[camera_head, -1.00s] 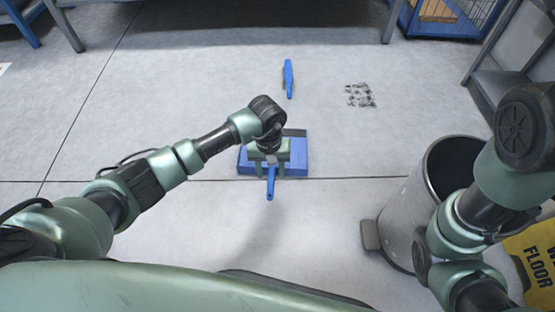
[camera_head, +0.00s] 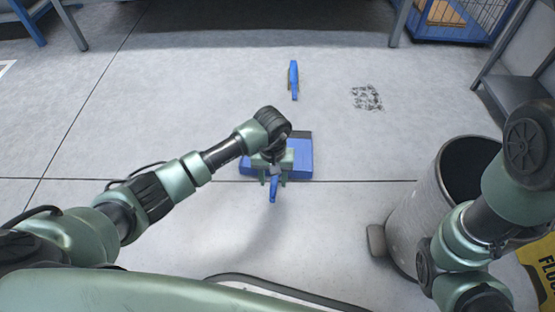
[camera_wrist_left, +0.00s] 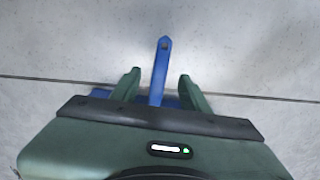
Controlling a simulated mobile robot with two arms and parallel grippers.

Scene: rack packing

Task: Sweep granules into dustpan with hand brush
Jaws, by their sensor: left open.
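The blue dustpan (camera_head: 299,157) lies on the floor near the middle of the head view, its handle (camera_head: 274,190) pointing toward me. My left gripper (camera_head: 274,179) is over the dustpan, partly hiding it. In the left wrist view the dustpan handle (camera_wrist_left: 160,70) runs between the two fingers of the left gripper (camera_wrist_left: 158,84), with gaps on both sides. The blue hand brush (camera_head: 294,80) lies on the floor beyond the dustpan. The dark granules (camera_head: 366,97) form a patch to the right of the brush. My right arm is at the right edge; its gripper is not visible.
A grey bin (camera_head: 433,205) with a pedal stands at the right, beside my right arm. A yellow floor sign (camera_head: 543,268) is at the lower right edge. A blue wire crate (camera_head: 450,20) and shelf legs are at the back. The floor around the granules is clear.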

